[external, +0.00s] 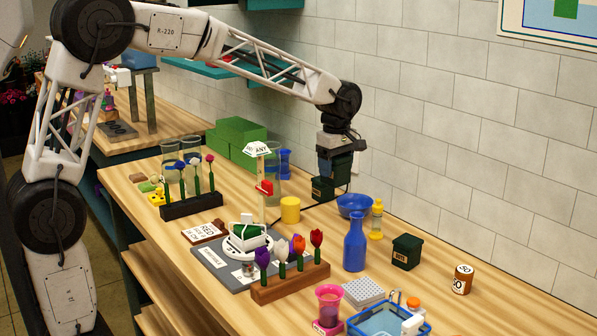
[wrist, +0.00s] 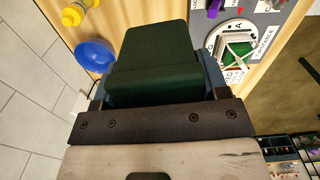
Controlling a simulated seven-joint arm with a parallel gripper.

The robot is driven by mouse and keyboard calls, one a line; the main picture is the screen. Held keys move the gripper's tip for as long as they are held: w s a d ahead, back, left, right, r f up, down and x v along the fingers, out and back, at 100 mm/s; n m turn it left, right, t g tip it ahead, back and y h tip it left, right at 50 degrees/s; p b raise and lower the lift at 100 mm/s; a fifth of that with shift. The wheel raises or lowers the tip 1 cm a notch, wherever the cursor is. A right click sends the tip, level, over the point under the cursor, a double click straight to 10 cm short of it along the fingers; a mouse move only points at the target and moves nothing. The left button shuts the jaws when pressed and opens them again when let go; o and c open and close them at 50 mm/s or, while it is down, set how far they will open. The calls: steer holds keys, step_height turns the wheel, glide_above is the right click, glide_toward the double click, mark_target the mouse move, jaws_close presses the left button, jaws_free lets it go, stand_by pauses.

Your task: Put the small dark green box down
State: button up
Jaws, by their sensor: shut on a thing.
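A small dark green box (external: 323,189) is held beneath my gripper (external: 332,172), which is shut on it. In the wrist view the box (wrist: 152,62) fills the space between the jaws of my gripper (wrist: 155,92) and hides most of the fingers. In the external view it hangs upright over the back of the wooden bench (external: 480,312), between a yellow cylinder and a blue bowl. I cannot tell how far its base is from the bench. A second dark green box (external: 407,251) with a pale label stands on the bench further right.
A blue bowl (external: 354,205), yellow bottle (external: 376,220), blue bottle (external: 355,243) and yellow cylinder (external: 290,210) stand nearby. A flower rack (external: 290,285) and a white-topped device on a grey board (external: 213,258) are in front. The tiled wall (external: 440,150) is behind.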

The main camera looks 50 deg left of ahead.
steer(key=s+d, duration=0.8)
steer(key=s, duration=0.3)
steer(key=s+d, duration=0.8)
steer(key=s, duration=0.4)
step_height(320, 180, down, 13)
steer(key=shift+d+f+m, duration=0.15)
steer(key=shift+d+m, duration=0.05)
steer(key=shift+m, duration=0.2)
steer(key=shift+w, duration=0.1)
glide_above(363, 288)
steer(key=shift+s+a+f, duration=0.15)
steer(key=shift+s+f, duration=0.25)
steer(key=shift+f, duration=0.25)
steer(key=shift+w+f, duration=0.1)
steer(key=shift+w, duration=0.3)
steer(key=shift+f, duration=1.75)
steer(key=shift+f, duration=0.15)
